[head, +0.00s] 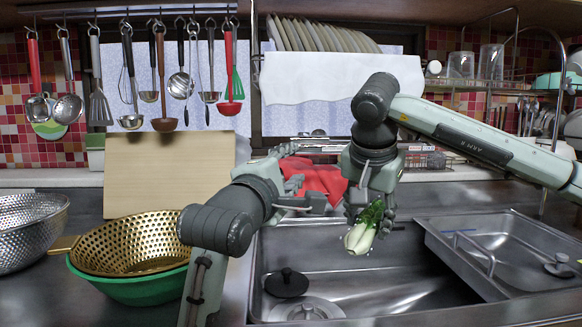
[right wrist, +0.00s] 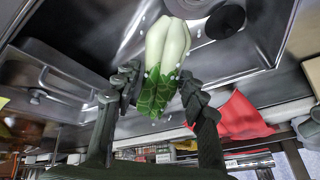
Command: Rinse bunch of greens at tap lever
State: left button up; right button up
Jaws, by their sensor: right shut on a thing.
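The bunch of greens (head: 364,230), with pale stems and dark green leaves, hangs tilted over the sink (head: 345,262), stems down. My right gripper (head: 372,212) is shut on its leafy part; the greens also show between the fingers in the right wrist view (right wrist: 160,62). My left gripper (head: 312,194) is to the left, above the sink's back edge. Its fingers look apart, with nothing seen between them. I cannot make out the tap lever; the arms cover much of that area.
A gold colander (head: 130,243) in a green bowl (head: 130,288) and a steel colander (head: 30,225) stand left. A red cloth (head: 318,177) lies behind the grippers. A black stopper (head: 286,283) is in the sink. A lidded steel tray (head: 500,250) sits right. A cutting board (head: 170,170) leans behind.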

aim_at(368, 225)
jog(key=shift+r, duration=0.1)
jog(key=s+r, duration=0.1)
jog(key=s, duration=0.1)
jog(key=s+a+r+p, duration=0.1)
jog(key=r, duration=0.1)
jog(key=shift+s+a+r, duration=0.1)
jog(key=shift+s, duration=0.25)
jog(key=shift+s+a+r, duration=0.15)
jog(key=shift+s+r, duration=0.2)
jog(key=shift+s, duration=0.2)
dwell(0.4)
